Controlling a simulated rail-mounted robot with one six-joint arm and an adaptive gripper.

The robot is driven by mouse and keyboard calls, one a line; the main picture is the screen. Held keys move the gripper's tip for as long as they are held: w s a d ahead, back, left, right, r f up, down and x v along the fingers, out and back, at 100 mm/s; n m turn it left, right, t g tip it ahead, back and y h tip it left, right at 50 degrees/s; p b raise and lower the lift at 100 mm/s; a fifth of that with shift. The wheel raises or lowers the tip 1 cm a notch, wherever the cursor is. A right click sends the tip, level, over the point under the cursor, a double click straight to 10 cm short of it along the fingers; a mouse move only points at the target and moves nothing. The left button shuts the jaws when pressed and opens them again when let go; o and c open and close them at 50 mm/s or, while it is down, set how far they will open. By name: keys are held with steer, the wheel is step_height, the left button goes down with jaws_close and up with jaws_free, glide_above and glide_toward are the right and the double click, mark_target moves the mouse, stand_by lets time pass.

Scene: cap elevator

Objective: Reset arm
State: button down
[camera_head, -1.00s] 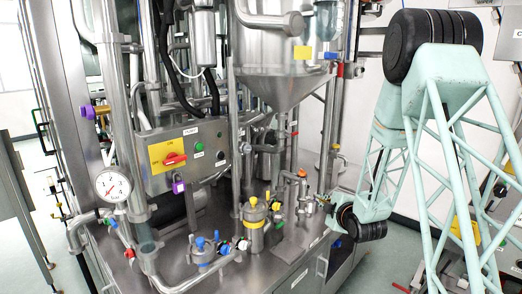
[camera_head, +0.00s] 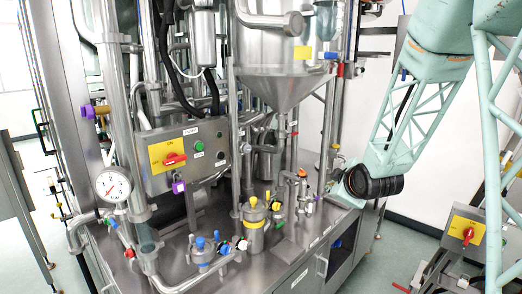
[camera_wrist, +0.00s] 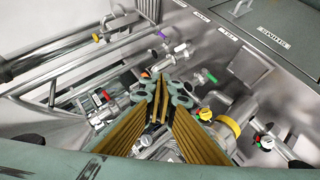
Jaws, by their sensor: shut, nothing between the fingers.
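My gripper (camera_wrist: 160,88) shows in the wrist view with its yellow-padded fingers closed together and nothing between them. It is above the pipes and valves of the steel machine. In the head view my mint-green arm comes in from the right, and its wrist is at the right edge of the machine's steel deck (camera_head: 285,262). The gripper itself is hard to make out there, small and partly hidden behind the wrist.
A control box (camera_head: 170,160) with a red switch, a pressure gauge (camera_head: 113,186) and a steel hopper (camera_head: 280,60) stand on the machine. Yellow-topped (camera_head: 253,225) and blue-topped (camera_head: 201,250) valves are on the deck. Another cabinet (camera_head: 465,235) stands at right. White wall space lies behind my arm.

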steer(key=s+r+m+g, duration=0.2)
steer(key=s+r+m, duration=0.35)
steer(key=s, duration=0.75)
steer(key=s+a+r+m+g, duration=0.1)
steer(key=s+r+m+g, duration=0.1)
steer(key=s, duration=1.2)
steer(key=s+a+r+m+g, duration=0.1)
steer(key=s+a+r+m, duration=0.1)
steer(key=s, duration=1.3)
steer(key=s+a+r+m+g, duration=0.1)
steer(key=s+r+m+g, duration=0.1)
steer(key=s, duration=1.3)
steer(key=shift+a+r+m+g, duration=0.15)
steer(key=shift+r+m+g, duration=0.2)
steer(key=shift+r, duration=0.3)
